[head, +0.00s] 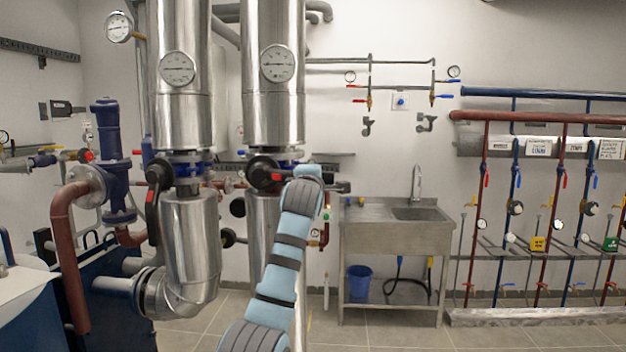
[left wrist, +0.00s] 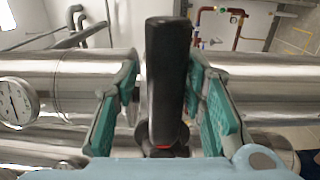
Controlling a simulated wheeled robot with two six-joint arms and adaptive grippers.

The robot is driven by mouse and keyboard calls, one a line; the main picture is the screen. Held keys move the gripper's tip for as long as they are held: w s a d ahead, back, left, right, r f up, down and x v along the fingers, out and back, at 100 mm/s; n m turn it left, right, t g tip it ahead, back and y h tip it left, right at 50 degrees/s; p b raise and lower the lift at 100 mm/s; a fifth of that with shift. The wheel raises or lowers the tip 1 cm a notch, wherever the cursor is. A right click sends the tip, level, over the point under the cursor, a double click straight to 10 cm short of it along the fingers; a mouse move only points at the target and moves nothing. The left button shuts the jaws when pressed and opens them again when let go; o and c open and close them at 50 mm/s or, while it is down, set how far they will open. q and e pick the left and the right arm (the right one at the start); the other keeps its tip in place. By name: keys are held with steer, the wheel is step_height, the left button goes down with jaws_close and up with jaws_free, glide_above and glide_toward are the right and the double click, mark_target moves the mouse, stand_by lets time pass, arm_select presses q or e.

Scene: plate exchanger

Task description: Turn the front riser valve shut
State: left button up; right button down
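Two steel risers stand at centre left in the head view, each with a black valve. The right riser's valve (head: 263,174) has a red mark, and its lever lies roughly level, partly behind my arm. The left riser's valve (head: 153,198) has its black lever hanging down. I cannot tell for certain which is the front one. My left arm ends at the right riser's valve; its fingers are hidden in the head view. In the left wrist view my left gripper (left wrist: 161,82) has its teal fingers apart, one on each side of a black lever (left wrist: 168,75). My right gripper is out of view.
A sink bench (head: 395,235) stands right of the risers, with a blue bucket (head: 359,282) below. A blue pump (head: 107,150) and red pipe (head: 68,255) are at the left. Red and blue pipes (head: 540,117) line the right wall. Floor before the sink is clear.

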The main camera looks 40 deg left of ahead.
arm_select(q)
steer(key=shift+o, duration=0.2)
steer(key=shift+s+f, duration=0.1)
steer(key=shift+s, duration=0.05)
steer(key=v, duration=1.2)
